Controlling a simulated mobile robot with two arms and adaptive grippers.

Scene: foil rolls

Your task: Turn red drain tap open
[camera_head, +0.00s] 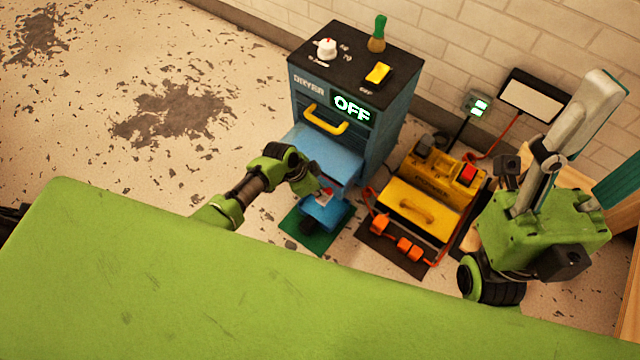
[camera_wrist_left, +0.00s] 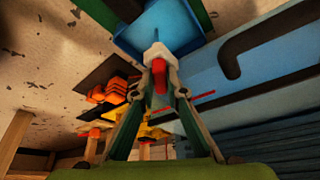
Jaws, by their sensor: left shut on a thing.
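The red drain tap (camera_wrist_left: 159,76) sits on a white fitting in the left wrist view, at the blue drain container (camera_wrist_left: 160,28). My left gripper (camera_wrist_left: 158,68) has its two fingers closed on the tap from both sides. In the head view my left gripper (camera_head: 316,187) reaches low to the front of the blue dryer (camera_head: 345,160), just above the blue container (camera_head: 326,212). Only a small bit of red shows there; the fingers hide most of the tap. My right arm is at the right, but its gripper does not show.
The dryer's panel reads OFF, with a yellow handle (camera_head: 326,119) and yellow switch (camera_head: 378,74). A yellow power unit (camera_head: 420,205) with orange plugs stands right of the dryer. The blue container rests on a green mat (camera_head: 318,240). Open floor lies to the left.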

